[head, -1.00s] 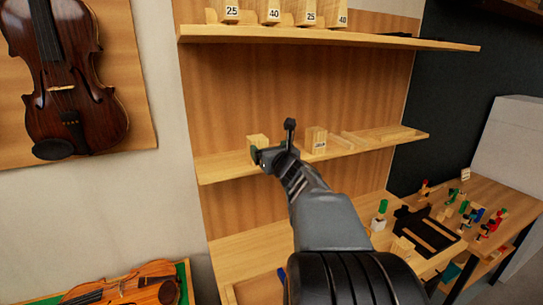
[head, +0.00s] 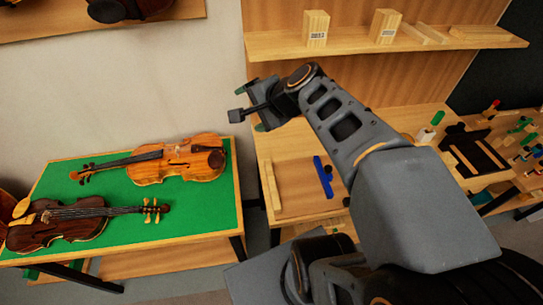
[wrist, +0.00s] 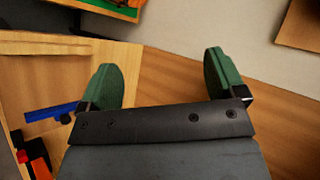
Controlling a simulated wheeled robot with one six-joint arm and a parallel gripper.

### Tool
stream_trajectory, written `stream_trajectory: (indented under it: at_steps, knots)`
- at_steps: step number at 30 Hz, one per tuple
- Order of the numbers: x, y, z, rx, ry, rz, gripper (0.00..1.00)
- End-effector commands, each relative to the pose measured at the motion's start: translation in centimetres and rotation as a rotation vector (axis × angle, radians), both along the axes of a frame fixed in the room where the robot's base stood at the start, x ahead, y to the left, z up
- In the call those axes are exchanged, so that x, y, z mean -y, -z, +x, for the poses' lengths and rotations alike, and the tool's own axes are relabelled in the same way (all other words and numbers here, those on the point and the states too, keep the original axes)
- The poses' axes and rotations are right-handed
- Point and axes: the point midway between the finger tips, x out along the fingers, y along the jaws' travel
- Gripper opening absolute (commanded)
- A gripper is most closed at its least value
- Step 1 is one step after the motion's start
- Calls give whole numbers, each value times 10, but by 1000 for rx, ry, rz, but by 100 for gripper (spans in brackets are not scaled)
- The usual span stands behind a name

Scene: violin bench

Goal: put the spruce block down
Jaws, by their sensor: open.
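A pale wooden block (head: 316,28) with a number label stands upright on the wall shelf in the head view. It is at the left part of the shelf, where my gripper was in the earlier frame; I take it for the spruce block. A second, similar labelled block (head: 386,26) stands to its right. My gripper (head: 252,106) is below and left of the shelf, apart from both blocks. In the wrist view my gripper (wrist: 163,78) has its two green fingers spread wide with nothing between them.
The wall shelf (head: 430,46) also holds pale wooden strips at the right. Below is a bench with a blue tool (head: 323,177). A green-topped table (head: 205,208) with two violins stands at the left. A dark rack (head: 478,152) and small tools are at the right.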

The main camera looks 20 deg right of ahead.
Motion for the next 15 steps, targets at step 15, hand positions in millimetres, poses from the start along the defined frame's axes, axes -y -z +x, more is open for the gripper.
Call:
stream_trajectory:
  at_steps: [15]
  knots:
    - [-7,69,-94,-122,-789,-929,89]
